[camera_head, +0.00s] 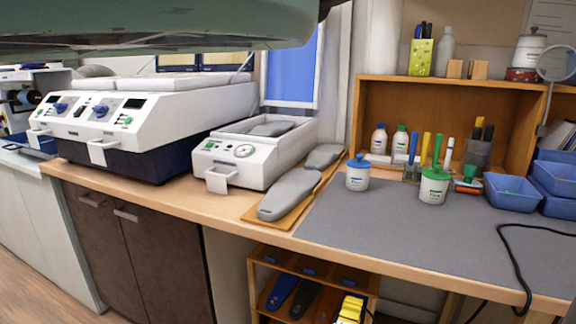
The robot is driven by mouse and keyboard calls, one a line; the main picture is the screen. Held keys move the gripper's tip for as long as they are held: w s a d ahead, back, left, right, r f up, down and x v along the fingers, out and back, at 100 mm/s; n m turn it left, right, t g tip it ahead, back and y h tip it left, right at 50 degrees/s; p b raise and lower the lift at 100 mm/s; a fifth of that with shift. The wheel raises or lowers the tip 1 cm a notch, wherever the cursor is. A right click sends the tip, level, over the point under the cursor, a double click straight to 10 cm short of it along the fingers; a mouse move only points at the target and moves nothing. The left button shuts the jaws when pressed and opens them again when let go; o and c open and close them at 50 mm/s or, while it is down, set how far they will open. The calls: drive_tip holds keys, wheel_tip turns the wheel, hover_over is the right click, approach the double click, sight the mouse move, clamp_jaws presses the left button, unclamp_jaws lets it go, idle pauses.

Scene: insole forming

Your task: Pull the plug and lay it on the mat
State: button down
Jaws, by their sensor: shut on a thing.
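The grey mat (400,230) lies flat on the wooden bench top, at the right of the head view. A black cable (514,263) runs over its right part and down across the front edge of the bench. I cannot make out a plug in this view. My gripper is not in view, so what it holds is hidden. A large pale green part of my own arm crosses the top left of the picture.
Two lidded jars, one blue-capped (358,173) and one green-capped (433,187), stand on the mat. Blue bins (512,194) stand at the right. Grey insole forms (290,193) lie on a board left of the mat. The mat's front middle is clear.

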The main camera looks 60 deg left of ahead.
drive_tip(key=shift+s+d, duration=0.1)
drive_tip(key=shift+s, duration=1.8)
drive_tip(key=shift+r+p, duration=0.15)
drive_tip(key=shift+p, duration=0.2)
wheel_tip(320, 180, up, 20)
drive_tip(key=p, duration=1.6)
drive_tip(key=shift+r+p, duration=0.25)
drive_tip(key=shift+p, duration=0.15)
